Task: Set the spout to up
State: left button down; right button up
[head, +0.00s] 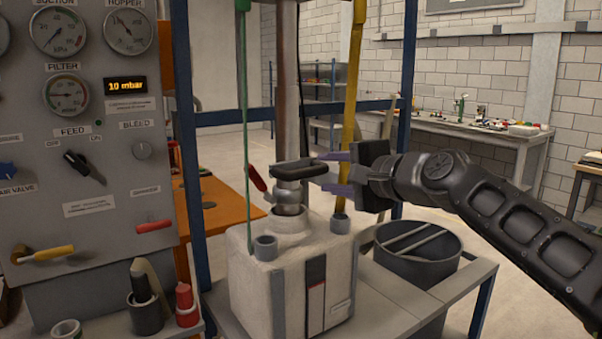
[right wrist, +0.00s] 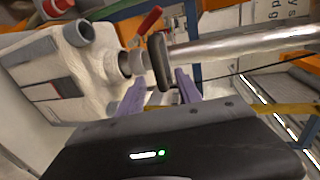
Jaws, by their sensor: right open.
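A metal spout (head: 289,190) with a black loop handle (head: 296,166) hangs at the lower end of a vertical pipe, right above the neck of a white bulk bag (head: 270,290). My right gripper (head: 328,172) comes in from the right with its purple fingers open, close to the handle's right end. In the right wrist view the handle (right wrist: 158,62) shows in front of and partly between the open fingers (right wrist: 160,92). I cannot tell whether they touch it. The spout's lower end meets the bag's neck (right wrist: 125,64). My left gripper is not in view.
A red lever (head: 257,178) sits left of the spout. A blue frame post (head: 186,120), a green cord (head: 243,100) and a yellow strap (head: 350,100) stand around the pipe. A dark bin (head: 418,262) is right of the bag. A gauge panel (head: 90,130) fills the left.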

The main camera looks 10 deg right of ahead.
aim_at(309, 169)
jog(key=shift+w+a+f, duration=0.1)
jog(key=shift+w, duration=0.05)
jog(key=p+x, duration=0.1)
jog(key=x, duration=0.6)
jog(key=shift+w, duration=0.35)
jog(key=shift+c, duration=0.4)
jog(key=c, duration=0.8)
grip_shut()
jog(key=shift+r, duration=0.25)
